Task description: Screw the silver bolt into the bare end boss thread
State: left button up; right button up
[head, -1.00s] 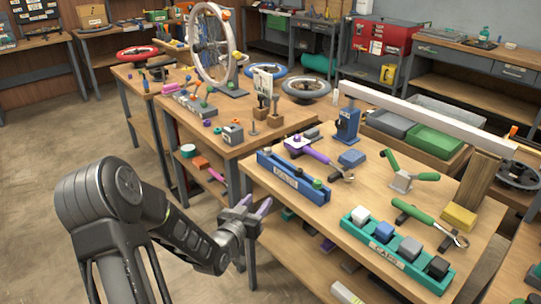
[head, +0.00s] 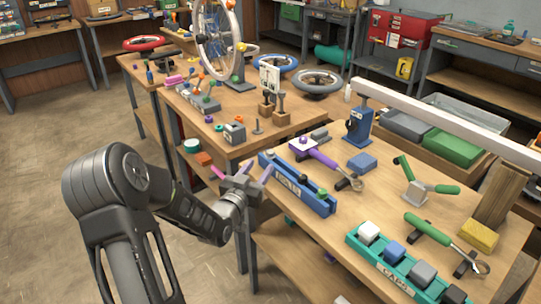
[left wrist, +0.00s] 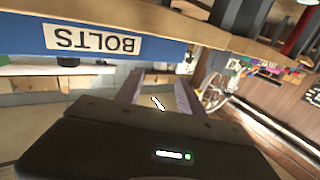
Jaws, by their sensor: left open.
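The blue rack (head: 292,186) labelled BOLTS lies along the left edge of the near workbench. A green-topped bolt (head: 322,192) stands near its front end; a small grey piece (head: 270,155) shows at its far end. I cannot tell which piece is the silver bolt. A long white beam (head: 440,118) rests on a blue stand (head: 358,126); its boss thread cannot be made out. My left gripper (head: 253,173) is open and empty, left of the rack, apart from it. In the left wrist view the rack (left wrist: 30,34) shows upside down beyond the fingers.
A teal caps tray (head: 408,282), green-handled tools (head: 428,229) and a yellow block (head: 479,236) lie on the near workbench (head: 340,225). Another bench behind holds a wheel and small parts. The floor at left (head: 60,200) is clear.

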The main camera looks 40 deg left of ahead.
aim_at(269, 155)
pick_arm(q)
jog(key=shift+x, duration=1.85)
jog(key=x, duration=0.6)
jog(key=shift+p, duration=0.35)
jog(key=shift+c, duration=0.5)
grip_shut()
